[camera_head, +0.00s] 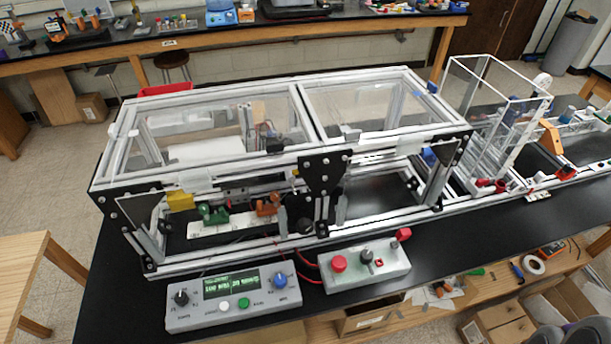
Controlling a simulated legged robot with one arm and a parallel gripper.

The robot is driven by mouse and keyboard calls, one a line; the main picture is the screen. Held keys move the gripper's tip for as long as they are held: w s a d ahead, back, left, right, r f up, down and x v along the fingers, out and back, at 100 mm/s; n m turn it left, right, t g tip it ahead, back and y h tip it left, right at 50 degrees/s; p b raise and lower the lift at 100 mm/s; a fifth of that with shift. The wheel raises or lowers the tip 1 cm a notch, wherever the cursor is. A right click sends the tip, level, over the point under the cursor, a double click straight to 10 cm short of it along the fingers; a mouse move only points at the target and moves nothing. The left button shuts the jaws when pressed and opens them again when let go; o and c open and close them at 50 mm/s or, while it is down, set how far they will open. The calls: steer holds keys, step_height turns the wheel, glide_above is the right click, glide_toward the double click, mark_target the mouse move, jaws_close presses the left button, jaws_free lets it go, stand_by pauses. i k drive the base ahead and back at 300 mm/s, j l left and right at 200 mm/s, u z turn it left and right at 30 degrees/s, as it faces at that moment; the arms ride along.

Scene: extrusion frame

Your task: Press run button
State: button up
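A grey control box (205,319) stands at the front edge of the black bench, before the extrusion frame. It has a green lit display (231,282), a black knob (181,298) at left and a blue knob (280,281) at right. A white button (224,306) and a green button (243,303) sit below the display. The labels are too small to read, so I cannot tell which one is marked run. My gripper is not clearly seen in this view.
A second grey box (345,280) with a red button (339,263) stands just right. The extrusion frame (330,155) with clear panels is close behind both boxes. A clear enclosure (500,120) stands farther right. A wooden table (25,270) is at left. Open boxes (495,325) lie lower right.

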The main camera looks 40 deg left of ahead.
mark_target(243, 303)
steer(key=u, duration=2.4)
